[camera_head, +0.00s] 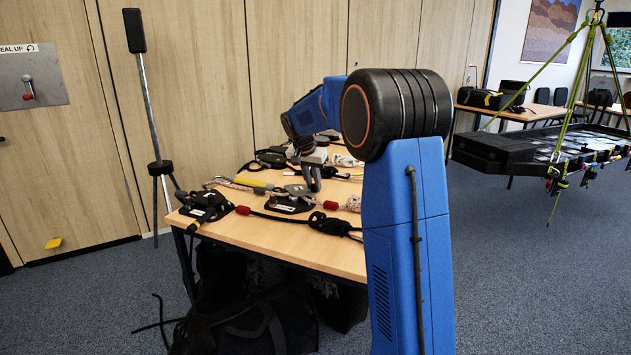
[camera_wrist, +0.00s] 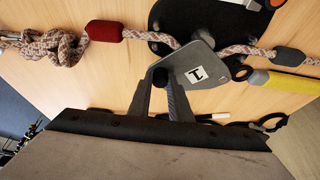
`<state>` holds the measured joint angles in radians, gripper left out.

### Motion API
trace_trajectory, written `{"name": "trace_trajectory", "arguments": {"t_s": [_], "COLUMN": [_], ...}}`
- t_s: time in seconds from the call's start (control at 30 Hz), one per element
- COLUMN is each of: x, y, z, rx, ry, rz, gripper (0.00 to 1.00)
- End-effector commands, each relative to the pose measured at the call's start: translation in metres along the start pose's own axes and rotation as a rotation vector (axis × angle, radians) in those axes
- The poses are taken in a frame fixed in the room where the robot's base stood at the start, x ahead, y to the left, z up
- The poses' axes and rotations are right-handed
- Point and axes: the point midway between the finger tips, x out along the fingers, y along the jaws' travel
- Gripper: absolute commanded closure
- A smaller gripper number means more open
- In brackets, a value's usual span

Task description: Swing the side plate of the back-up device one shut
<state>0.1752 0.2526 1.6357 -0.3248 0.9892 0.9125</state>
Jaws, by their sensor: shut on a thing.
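The back-up device one shows in the wrist view as a grey metal side plate (camera_wrist: 212,68) with a white "1" label, beside a black base plate (camera_wrist: 225,12). A speckled rope (camera_wrist: 65,47) runs in from the left and passes behind the plate to the right. My gripper (camera_wrist: 167,82) is shut on the side plate's near edge at its lower left. In the head view my gripper (camera_head: 313,182) is over the device on the table, and the device is small and partly hidden there. How far the plate stands from the base is unclear.
The wooden table (camera_head: 335,262) holds several other black devices and ropes. A red sleeve (camera_wrist: 104,31) and a yellow tool handle (camera_wrist: 275,82) flank the device. A black bag (camera_head: 250,320) lies under the table. A hanging litter (camera_head: 500,148) is at the right.

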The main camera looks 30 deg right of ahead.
Motion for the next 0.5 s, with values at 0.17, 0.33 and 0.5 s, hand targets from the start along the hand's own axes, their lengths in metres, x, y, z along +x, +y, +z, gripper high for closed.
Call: {"name": "trace_trajectory", "arguments": {"t_s": [0.17,0.33,0.5], "x": [-0.008,-0.014,-0.02], "y": [-0.003,-0.008,-0.014], "z": [0.018,0.033,0.045], "rx": [0.152,0.3,0.436], "ry": [0.001,0.001,0.001], "rz": [0.063,0.124,0.181], "gripper": [1.0,1.0,1.0]}}
